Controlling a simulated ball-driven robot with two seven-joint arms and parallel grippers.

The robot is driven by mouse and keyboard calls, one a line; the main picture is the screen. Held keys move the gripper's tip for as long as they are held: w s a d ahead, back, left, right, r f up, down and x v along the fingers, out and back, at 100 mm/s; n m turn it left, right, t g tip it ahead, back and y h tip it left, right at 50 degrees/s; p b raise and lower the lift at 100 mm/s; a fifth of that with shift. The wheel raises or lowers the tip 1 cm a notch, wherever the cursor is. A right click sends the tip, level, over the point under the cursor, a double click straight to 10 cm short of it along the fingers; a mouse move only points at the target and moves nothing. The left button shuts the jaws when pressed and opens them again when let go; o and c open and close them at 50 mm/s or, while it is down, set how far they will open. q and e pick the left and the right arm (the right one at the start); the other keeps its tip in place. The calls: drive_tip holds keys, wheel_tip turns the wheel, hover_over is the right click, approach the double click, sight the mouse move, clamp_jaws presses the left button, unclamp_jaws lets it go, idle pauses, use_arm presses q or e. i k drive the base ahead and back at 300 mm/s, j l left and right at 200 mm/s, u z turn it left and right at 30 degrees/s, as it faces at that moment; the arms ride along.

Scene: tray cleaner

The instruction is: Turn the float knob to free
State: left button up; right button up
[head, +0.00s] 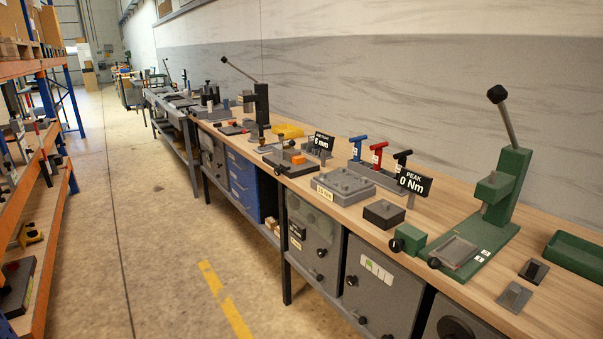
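A green lever press (513,178) stands on the right part of the bench, with a black ball on its tilted lever. A grey plate (459,252) lies on its base, and a black knob (434,263) sits at the plate's front left. Another black knob (395,245) sits on the front of a small green block (411,237) to the left. I cannot tell which is the float knob, and no free marking is readable. Neither of my grippers is in view.
The wooden bench (545,301) runs away to the upper left. A PEAK 0 Nm display (414,182), T-handled tools (378,153), grey blocks (383,214) and a green tray (577,251) stand on it. Orange shelving (50,206) is at left. The floor aisle (150,215) between is clear.

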sight(277, 171)
drive_tip(key=i+j+z, duration=0.65)
drive_tip(key=j+z, duration=0.2)
